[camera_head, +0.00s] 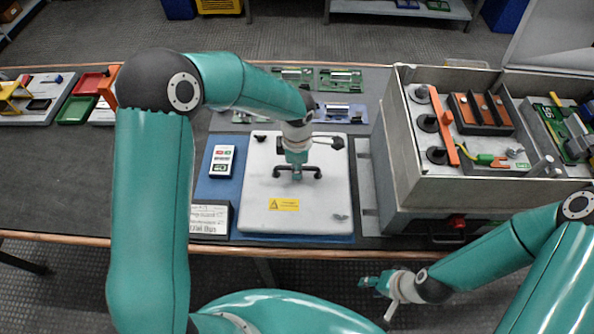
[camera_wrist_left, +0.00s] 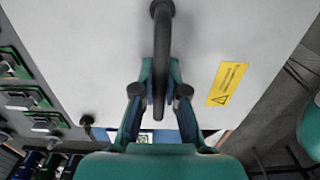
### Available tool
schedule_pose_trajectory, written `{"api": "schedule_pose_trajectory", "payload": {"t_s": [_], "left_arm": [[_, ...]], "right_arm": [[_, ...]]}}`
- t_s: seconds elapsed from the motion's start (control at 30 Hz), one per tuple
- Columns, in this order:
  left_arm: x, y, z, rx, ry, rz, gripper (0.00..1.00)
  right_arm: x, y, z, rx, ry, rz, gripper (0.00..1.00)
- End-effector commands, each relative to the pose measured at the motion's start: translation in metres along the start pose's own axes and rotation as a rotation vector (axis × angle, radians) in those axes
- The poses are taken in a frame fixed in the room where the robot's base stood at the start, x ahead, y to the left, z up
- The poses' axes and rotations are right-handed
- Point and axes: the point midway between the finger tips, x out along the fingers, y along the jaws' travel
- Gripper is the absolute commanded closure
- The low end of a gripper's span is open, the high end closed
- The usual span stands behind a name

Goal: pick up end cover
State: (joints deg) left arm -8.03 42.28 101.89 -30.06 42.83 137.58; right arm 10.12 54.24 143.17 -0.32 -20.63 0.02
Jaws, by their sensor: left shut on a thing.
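The end cover (camera_head: 315,205) is a flat white panel with a black bar handle and a yellow warning label. It lies on a blue mat (camera_head: 221,195) on the bench. My left gripper (camera_head: 297,176) reaches down over the cover and is shut on its handle. In the left wrist view the cover (camera_wrist_left: 235,40) fills most of the picture, and the fingers (camera_wrist_left: 161,100) sit on both sides of the black handle (camera_wrist_left: 161,50). Whether the cover touches the mat is unclear. My right gripper (camera_head: 372,283) is in front of the bench, away from the cover; its finger gap is too small to judge.
An open grey cabinet (camera_head: 392,135) with capacitors and orange busbars stands right of the cover. Green circuit boards (camera_head: 340,79) lie behind it. A small meter (camera_head: 222,161) and a sign (camera_head: 209,219) are at its left. Green and red trays (camera_head: 76,108) lie further left; dark bench between is clear.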

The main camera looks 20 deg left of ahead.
Motion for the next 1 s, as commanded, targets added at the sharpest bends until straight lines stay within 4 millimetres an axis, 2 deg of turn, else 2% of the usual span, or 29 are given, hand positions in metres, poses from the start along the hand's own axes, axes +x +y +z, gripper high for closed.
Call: {"api": "schedule_pose_trajectory", "payload": {"t_s": [0.27, 0.7, 1.0], "left_arm": [[-0.047, 0.001, 0.001, 0.000, -0.005, 0.007, 1.00], [-0.144, 0.001, 0.001, 0.000, -0.005, 0.006, 1.00], [-0.180, 0.000, 0.000, 0.000, -0.003, 0.002, 1.00]], "right_arm": [[0.005, 0.002, 0.000, 0.000, 0.000, 0.000, 0.60], [0.008, 0.003, 0.000, 0.000, 0.000, 0.000, 0.60], [0.007, 0.003, 0.000, 0.000, 0.000, 0.000, 0.60]]}}
